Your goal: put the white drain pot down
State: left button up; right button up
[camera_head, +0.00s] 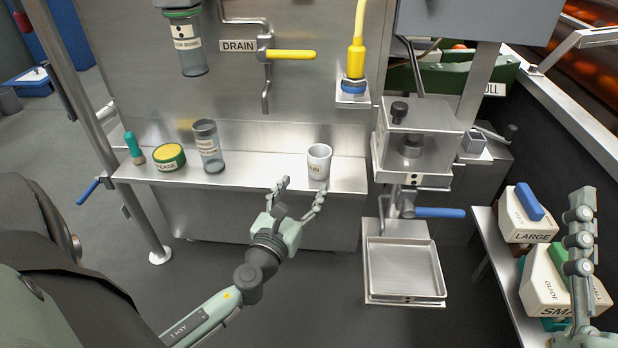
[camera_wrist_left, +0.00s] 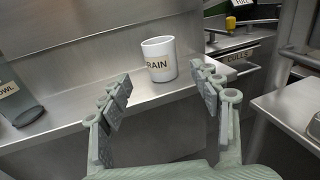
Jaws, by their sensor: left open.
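The white drain pot (camera_head: 319,162) stands upright on the steel shelf (camera_head: 250,172), near its front edge. In the left wrist view the pot (camera_wrist_left: 159,58) shows its label, partly readable as "RAIN", between and beyond the fingers. My left gripper (camera_head: 298,190) is open and empty, just in front of the shelf edge and apart from the pot; it also shows in the left wrist view (camera_wrist_left: 165,95). My right gripper (camera_head: 579,225) is at the right edge, over the boxes; whether its fingers are open or shut is unclear.
On the shelf's left are a grey canister (camera_head: 207,146), a yellow-green grease tin (camera_head: 169,157) and a teal-handled brush (camera_head: 134,148). A yellow drain valve handle (camera_head: 290,54) is above. A press with a steel tray (camera_head: 405,268) stands right of the pot. Labelled boxes (camera_head: 527,214) sit at right.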

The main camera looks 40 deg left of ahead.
pick_arm(q)
jog(key=s+d+r+n+h, duration=0.1)
jog(key=d+r+n+h, duration=0.2)
jog(key=d+n, duration=0.25)
jog(key=d+r+n+t+h, duration=0.1)
jog(key=d+r+n+h, duration=0.2)
jog(key=d, duration=0.4)
jog(key=s+d+r+n+h, duration=0.1)
jog(key=d+r+n+h, duration=0.15)
jog(key=d+n, duration=0.35)
jog(key=s+d+r+n+t+h, duration=0.2)
jog(key=d+r+n, duration=0.1)
jog(key=r+n, duration=0.4)
jog(key=s+d+r+n+t+h, duration=0.2)
jog(key=s+d+r+n, duration=0.1)
jog(key=r+n, duration=0.4)
notch_tip(320, 180, up, 3)
jog(key=shift+s+d+f+n, duration=0.1)
jog(key=shift+s+d+n, duration=0.25)
jog(key=shift+d, duration=0.35)
